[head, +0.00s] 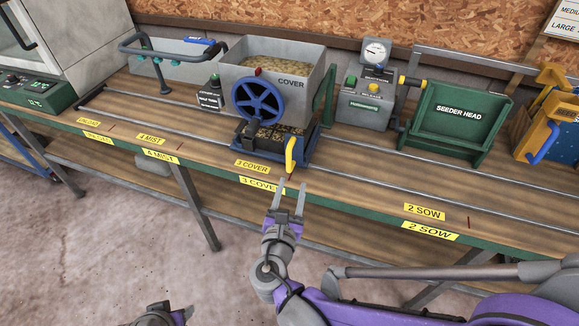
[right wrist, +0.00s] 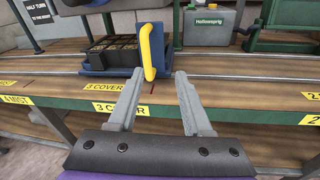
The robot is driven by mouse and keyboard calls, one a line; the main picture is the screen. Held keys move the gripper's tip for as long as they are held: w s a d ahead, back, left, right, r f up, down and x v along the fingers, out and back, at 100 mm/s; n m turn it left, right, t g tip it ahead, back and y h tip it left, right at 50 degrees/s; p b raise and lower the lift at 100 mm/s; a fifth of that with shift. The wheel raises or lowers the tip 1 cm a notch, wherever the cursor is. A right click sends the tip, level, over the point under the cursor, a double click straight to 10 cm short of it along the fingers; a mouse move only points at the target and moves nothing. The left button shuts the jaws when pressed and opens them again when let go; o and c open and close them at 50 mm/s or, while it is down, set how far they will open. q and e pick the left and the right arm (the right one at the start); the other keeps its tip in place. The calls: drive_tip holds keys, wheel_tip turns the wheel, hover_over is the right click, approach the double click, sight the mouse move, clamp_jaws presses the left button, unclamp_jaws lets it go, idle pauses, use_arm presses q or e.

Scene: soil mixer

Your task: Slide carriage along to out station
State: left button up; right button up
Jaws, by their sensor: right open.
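The carriage (head: 298,153) is a blue sled on two rails, at the 3 COVER station under the cover hopper. A black tray sits on it, partly hidden by the hopper's blue wheel. Its yellow handle (head: 291,154) stands upright at the front right; the handle also shows in the right wrist view (right wrist: 152,52). My right gripper (head: 290,185) is open and empty, just in front of and below the handle. In the right wrist view its fingers (right wrist: 155,92) are spread to either side of the handle's line, apart from it. My left gripper (head: 165,316) is only partly in view at the bottom edge.
The rails (head: 370,155) run along the bench past yellow labels for 2 SOW (head: 424,212), 3 COVER and 4 MIST (head: 152,139). A further label at the far left (head: 88,121) is too small to read surely. The cover hopper (head: 300,95) and seeder head (head: 462,125) stand behind. The rails left of the carriage look clear.

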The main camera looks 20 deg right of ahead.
sight(289, 158)
drive_tip(key=w, duration=0.3)
drive_tip(key=w+d+n, duration=0.1)
drive_tip(key=w, duration=0.3)
drive_tip(key=w+d+n+t, duration=0.1)
drive_tip(key=w, duration=0.2)
drive_tip(key=shift+w+d+r, duration=0.1)
drive_tip(key=shift+w+r, duration=0.05)
drive_tip(key=shift+r, duration=0.15)
clamp_jaws()
idle(1.1)
